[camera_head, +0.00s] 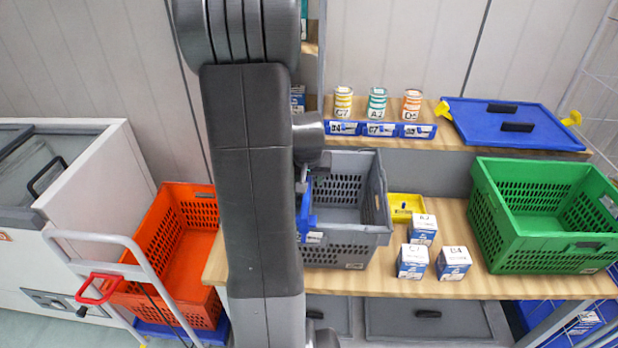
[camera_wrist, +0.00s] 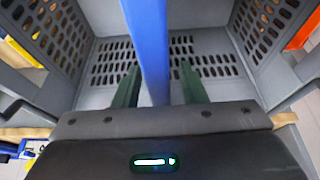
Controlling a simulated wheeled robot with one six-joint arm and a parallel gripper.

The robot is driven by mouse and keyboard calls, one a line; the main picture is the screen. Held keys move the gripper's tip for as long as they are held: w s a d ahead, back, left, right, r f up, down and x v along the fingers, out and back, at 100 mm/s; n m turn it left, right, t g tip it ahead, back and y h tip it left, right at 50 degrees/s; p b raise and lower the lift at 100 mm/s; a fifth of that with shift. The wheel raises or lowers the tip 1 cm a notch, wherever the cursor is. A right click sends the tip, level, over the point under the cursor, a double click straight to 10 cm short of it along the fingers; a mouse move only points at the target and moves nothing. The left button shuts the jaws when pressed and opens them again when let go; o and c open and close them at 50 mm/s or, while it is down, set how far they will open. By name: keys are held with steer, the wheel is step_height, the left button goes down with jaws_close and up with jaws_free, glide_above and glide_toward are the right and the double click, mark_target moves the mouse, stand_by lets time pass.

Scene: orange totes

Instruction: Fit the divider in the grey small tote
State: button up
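The grey small tote (camera_head: 345,252) stands on the wooden shelf, right of my arm, open at the top. It also shows in the wrist view (camera_wrist: 95,20), where I look down at its slotted walls and floor. The blue divider (camera_head: 306,212) is upright at the tote's left part, partly hidden by my arm. In the wrist view the divider (camera_wrist: 150,45) runs between the two green fingers of my gripper (camera_wrist: 160,75), which is shut on it. The divider reaches down among the tote's walls. Its lower edge is hidden, so I cannot tell whether it touches the floor.
A green tote (camera_head: 545,255) stands at the right. White-blue boxes (camera_head: 453,263) and a yellow tray (camera_head: 404,206) sit between the totes. Cans (camera_head: 377,104) and a blue lid (camera_head: 515,122) are on the upper shelf. An orange tote (camera_head: 180,240) is on a cart at left.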

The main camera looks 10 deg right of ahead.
steer(key=shift+r, duration=0.1)
steer(key=shift+r+p, duration=0.7)
steer(key=shift+r, duration=0.2)
steer(key=v, duration=1.1)
steer(key=shift+s+b, duration=0.25)
steer(key=shift+b, duration=0.05)
steer(key=x, duration=1.2)
steer(key=shift+f, duration=0.15)
steer(key=shift+f+b, duration=0.4)
steer(key=shift+b, duration=0.05)
steer(key=shift+r, duration=0.1)
